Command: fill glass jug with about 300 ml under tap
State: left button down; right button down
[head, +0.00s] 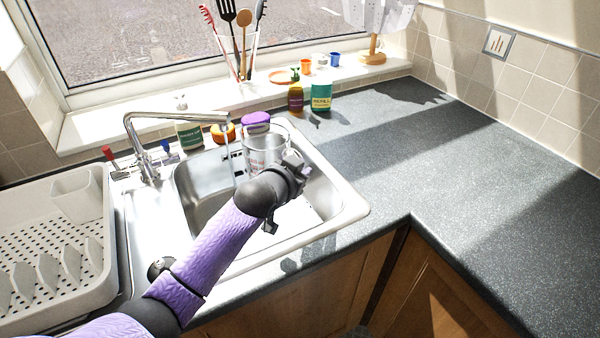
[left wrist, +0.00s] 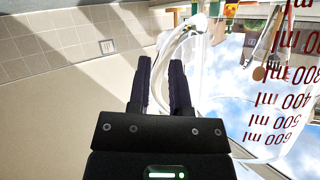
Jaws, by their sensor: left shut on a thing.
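The clear glass jug (head: 258,150) is held over the right part of the sink bowl, upright as far as I can tell. Its red ml marks fill the right of the left wrist view (left wrist: 285,100), appearing upside down there. My left gripper (head: 296,170) is at the jug's right side, shut on it; in the left wrist view its two dark fingers (left wrist: 165,85) stand by the clear handle. The chrome tap (head: 150,145) arches over the sink, its spout end left of the jug. A thin pale stream shows below the spout, left of the jug. The water level in the jug is unclear.
The steel sink (head: 345,208) has a dish rack (head: 95,285) to its left. Behind it stand a green-labelled bottle (head: 189,130), an orange item (head: 222,132) and a purple-topped item (head: 256,119). More bottles (head: 321,92) stand behind right. The right counter (head: 440,150) is clear.

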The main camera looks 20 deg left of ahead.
pick_arm(q)
jog(key=a+f+b, duration=0.1)
jog(key=a+b, duration=0.1)
jog(key=a+f+b, duration=0.1)
jog(key=shift+w+a+f, duration=0.15)
jog(key=shift+w+f, duration=0.15)
jog(key=shift+f, duration=0.05)
jog(key=shift+a+f+b, duration=0.1)
jog(key=shift+f+b, duration=0.85)
jog(key=shift+b, duration=0.3)
jog(key=a, duration=0.2)
jog(key=a+b, duration=0.1)
jog(key=a, duration=0.1)
jog(key=w+a+b, duration=0.1)
jog(key=a, duration=0.2)
jog(key=shift+a+r, duration=0.1)
jog(key=shift+r, duration=0.05)
jog(key=shift+w+a+r, duration=0.1)
jog(key=shift+a+r, duration=0.05)
jog(key=shift+a, duration=0.2)
dwell(0.8)
dwell(3.3)
